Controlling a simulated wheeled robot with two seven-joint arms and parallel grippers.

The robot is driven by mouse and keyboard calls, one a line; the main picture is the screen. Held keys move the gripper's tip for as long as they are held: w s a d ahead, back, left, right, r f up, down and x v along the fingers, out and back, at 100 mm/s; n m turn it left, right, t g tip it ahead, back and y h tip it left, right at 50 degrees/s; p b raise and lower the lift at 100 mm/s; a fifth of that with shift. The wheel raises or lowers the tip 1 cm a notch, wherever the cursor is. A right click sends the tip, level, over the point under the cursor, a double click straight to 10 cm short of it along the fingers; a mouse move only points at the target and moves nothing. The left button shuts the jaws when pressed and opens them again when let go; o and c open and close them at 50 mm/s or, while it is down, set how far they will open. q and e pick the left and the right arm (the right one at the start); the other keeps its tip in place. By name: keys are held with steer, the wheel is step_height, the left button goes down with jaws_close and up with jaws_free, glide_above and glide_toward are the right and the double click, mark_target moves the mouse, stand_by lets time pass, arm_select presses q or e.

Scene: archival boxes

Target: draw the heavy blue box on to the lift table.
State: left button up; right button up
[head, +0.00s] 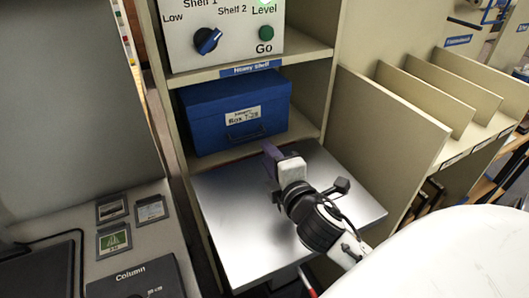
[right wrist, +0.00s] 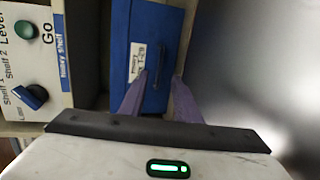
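The heavy blue box (head: 215,133), with a white label and a dark front handle (head: 245,134), sits in the shelf bay. The lift table (head: 235,245) is a bare metal plate in front of and below that bay. My right gripper (head: 268,156) is over the table's back part, near the box's lower right front. In the right wrist view, the purple fingers of my right gripper (right wrist: 161,78) stand apart and point at the blue box (right wrist: 122,40). I cannot tell whether they touch the box or its handle. My left gripper is not in view.
A control panel (head: 235,45) above the box has a blue knob (head: 208,40), a green Go button (head: 266,33) and a lit Level lamp. Beige upright dividers (head: 390,140) stand at the right. A desk (head: 170,220) with small cards is at the left.

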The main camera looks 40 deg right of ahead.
mark_target(254, 136)
steer(key=x, duration=1)
steer(key=shift+w+d+f, duration=0.1)
steer(key=shift+w, duration=0.1)
jaws_close()
stand_by(1.2)
